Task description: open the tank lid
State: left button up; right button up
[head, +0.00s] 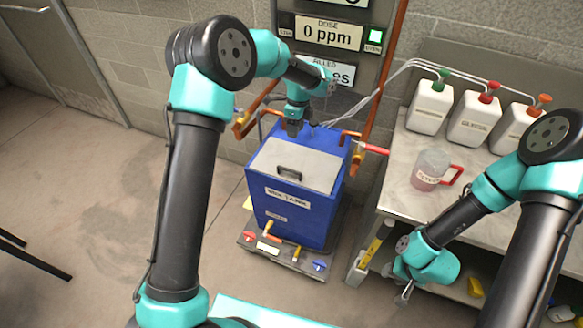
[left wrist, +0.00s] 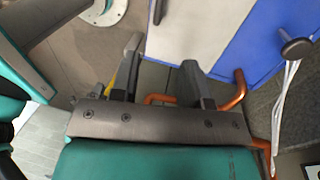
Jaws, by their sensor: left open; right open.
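The blue tank (head: 296,216) stands on a low base in the middle of the head view. Its grey lid (head: 318,166) lies flat and closed on top, with a dark handle (head: 289,173) near its front edge. The lid (left wrist: 190,32) and the blue tank rim (left wrist: 243,52) also show in the left wrist view. My left gripper (head: 293,128) is open and empty above the back edge of the tank, apart from the handle. Its two fingers (left wrist: 160,82) are spread in the left wrist view. My right gripper (head: 404,292) is open and empty, low beside the bench.
Copper pipes with a red-handled valve (head: 372,148) rise at the tank's back right. A bench (head: 402,190) at the right holds a pitcher (head: 430,170) and white bottles (head: 430,107) with tubes. A display panel (head: 330,35) is behind.

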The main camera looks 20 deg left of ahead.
aim_at(291, 170)
pick_arm(q)
jog(key=s+f, duration=0.1)
jog(key=f, duration=0.4)
jog(key=s+f, duration=0.1)
jog(key=f, duration=0.5)
jog(key=s+f, duration=0.1)
jog(key=f, duration=0.4)
jog(key=shift+s+a+f, duration=0.15)
jog(key=shift+a+f, duration=0.1)
jog(key=shift+f, duration=0.1)
jog(key=shift+c, duration=0.2)
grip_shut()
